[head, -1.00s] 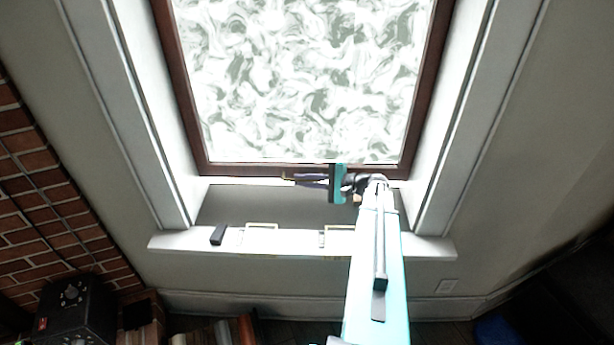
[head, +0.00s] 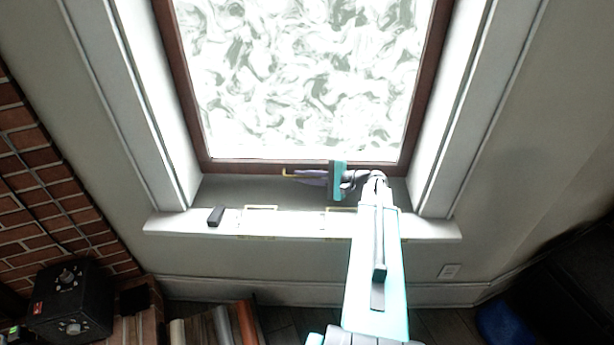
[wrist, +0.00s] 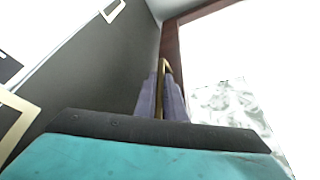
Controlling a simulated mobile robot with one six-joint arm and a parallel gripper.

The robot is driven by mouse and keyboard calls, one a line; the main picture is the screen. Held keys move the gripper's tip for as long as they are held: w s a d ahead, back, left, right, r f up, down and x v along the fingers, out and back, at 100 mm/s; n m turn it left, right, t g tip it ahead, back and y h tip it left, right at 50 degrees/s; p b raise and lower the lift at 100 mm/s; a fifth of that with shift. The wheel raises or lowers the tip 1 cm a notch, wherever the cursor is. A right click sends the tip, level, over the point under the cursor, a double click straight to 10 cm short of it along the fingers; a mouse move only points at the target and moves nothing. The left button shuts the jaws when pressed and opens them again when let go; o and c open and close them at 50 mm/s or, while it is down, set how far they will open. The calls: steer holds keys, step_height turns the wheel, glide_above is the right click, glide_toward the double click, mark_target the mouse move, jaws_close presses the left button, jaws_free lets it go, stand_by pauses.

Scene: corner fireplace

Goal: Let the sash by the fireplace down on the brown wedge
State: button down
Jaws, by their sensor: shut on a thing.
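The sash (head: 300,167) has a dark brown frame and swirl-patterned pale glass. Its bottom rail appears raised above the sill, with a grey strip beneath it. Where the bar joins the rail is hidden.
The white sill (head: 190,225) carries two pale rectangular outlines (head: 258,208), one left of middle and one partly behind my arm. White jambs stand on both sides. A brick wall (head: 40,180) and black box with knobs (head: 68,300) are at left.

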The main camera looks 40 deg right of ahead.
steer(key=c, duration=1.8)
jaws_free()
steer(key=shift+a+f, duration=0.25)
steer(key=shift+a, duration=0.15)
steer(key=shift+c, duration=0.2)
steer(key=shift+d+r, duration=0.1)
steer(key=shift+d, duration=0.05)
steer(key=shift+d, duration=0.1)
steer(key=shift+b+v, duration=0.6)
steer(key=shift+v, duration=3.15)
steer(key=shift+r, duration=0.1)
